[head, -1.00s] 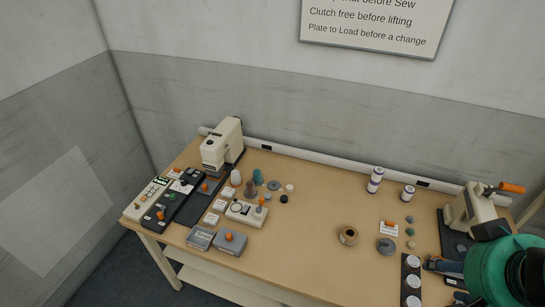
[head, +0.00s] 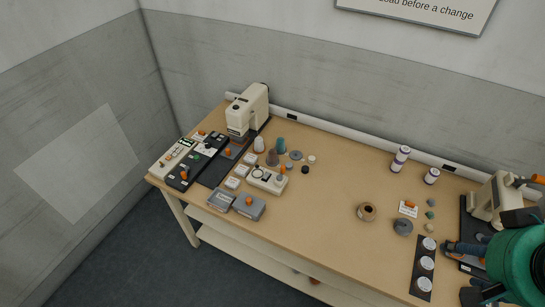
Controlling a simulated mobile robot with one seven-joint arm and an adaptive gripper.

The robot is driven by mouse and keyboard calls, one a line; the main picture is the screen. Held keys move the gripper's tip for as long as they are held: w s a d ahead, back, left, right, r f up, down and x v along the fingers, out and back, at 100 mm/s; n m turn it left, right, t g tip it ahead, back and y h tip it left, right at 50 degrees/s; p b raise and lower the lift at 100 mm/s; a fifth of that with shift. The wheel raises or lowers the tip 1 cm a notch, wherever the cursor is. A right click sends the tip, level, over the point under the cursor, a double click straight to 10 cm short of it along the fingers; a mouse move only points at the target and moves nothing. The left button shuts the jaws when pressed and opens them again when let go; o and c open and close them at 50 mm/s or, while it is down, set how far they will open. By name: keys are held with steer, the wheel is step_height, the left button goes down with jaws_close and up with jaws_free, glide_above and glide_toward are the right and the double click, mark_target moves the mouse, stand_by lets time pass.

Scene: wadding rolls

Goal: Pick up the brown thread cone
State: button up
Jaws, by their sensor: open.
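The brown thread cone (head: 272,158) stands upright on the left half of the workbench. It is in a small group with a white cone (head: 259,145) and a teal cone (head: 280,145), in front of the cream sewing machine. My gripper (head: 457,270) is at the lower right, partly cut off and partly hidden by my green arm joint. Its jaws look open and no object shows between them. It is far to the right of the brown cone, at the other end of the bench.
The cream machine (head: 248,110) stands behind the cones, with a control box (head: 266,180) in front. Small discs lie right of the cones. A brown roll (head: 366,212), a grey weight (head: 403,227) and white-purple spools (head: 400,158) are farther right. The bench middle (head: 325,190) is clear.

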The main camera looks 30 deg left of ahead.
steer(key=shift+w+r, duration=0.1)
steer(key=w+a+r+g+p, duration=0.1)
steer(key=w+a+r, duration=0.25)
steer(key=w, duration=0.55)
steer(key=w+a+r+p, duration=0.1)
steer(key=w+a+r, duration=0.3)
steer(key=w, duration=0.5)
steer(key=w+a+f+g+p, duration=0.1)
steer(key=w+a+f, duration=0.2)
steer(key=w+a, duration=0.45)
steer(key=w+a+f+n+g+p, duration=0.1)
steer(key=w+a+f, duration=0.2)
steer(key=w+a, duration=0.5)
steer(key=w+a+f+g+p, duration=0.1)
steer(key=w+a+f, duration=0.2)
steer(key=w+a, duration=0.5)
steer(key=w+a+f+g+p, duration=0.1)
steer(key=w+a+f+p, duration=0.1)
steer(key=a+f, duration=2.6)
steer(key=shift+a+n+g, duration=0.3)
steer(key=shift+a+n, duration=0.1)
steer(key=shift+a, duration=0.55)
steer(key=shift+f, duration=0.2)
